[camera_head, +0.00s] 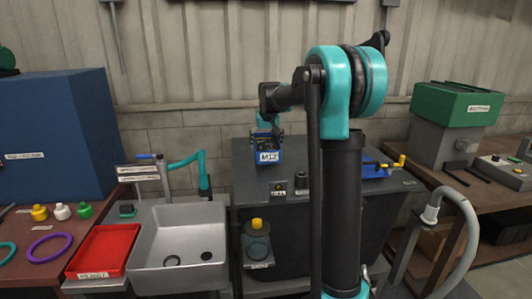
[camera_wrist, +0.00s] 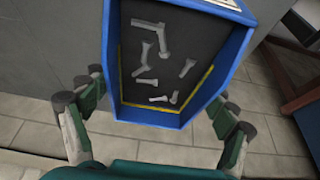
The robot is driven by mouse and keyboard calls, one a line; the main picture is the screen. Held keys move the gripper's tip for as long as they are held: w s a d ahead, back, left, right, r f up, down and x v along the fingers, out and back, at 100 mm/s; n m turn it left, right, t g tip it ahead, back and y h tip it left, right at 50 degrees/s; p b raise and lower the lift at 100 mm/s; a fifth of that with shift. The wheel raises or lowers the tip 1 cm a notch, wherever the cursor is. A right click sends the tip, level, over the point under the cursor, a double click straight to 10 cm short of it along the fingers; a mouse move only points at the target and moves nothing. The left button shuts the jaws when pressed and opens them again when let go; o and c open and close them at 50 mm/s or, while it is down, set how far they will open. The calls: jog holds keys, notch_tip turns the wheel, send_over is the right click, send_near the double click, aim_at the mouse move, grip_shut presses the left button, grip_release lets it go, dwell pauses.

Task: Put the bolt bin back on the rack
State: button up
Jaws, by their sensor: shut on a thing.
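The bolt bin (camera_head: 267,157) is a blue open bin with a white M12 label, in the middle of the head view. In the wrist view the bin (camera_wrist: 231,62) fills the upper middle, with several grey bolts (camera_wrist: 150,35) on its dark floor. My gripper (camera_head: 268,134) is shut on the bin, with its fingers at both sides of the bin's near end in the wrist view. The bin appears raised over the dark worktop in the head view; the gap cannot be told. I cannot make out a rack for certain in either view.
The dark grey cabinet (camera_head: 245,185) has small blocks and a blue tool with yellow ends (camera_head: 375,170) on top. A steel sink (camera_head: 150,245) and red tray (camera_head: 98,250) stand left. A green-topped machine (camera_head: 455,105) and grey hose (camera_head: 468,225) are right. Tiled floor shows in the wrist view.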

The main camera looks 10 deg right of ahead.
jog(key=shift+f, duration=1.95)
jog(key=o, duration=1.3)
jog(key=shift+f, duration=0.15)
jog(key=o, duration=0.3)
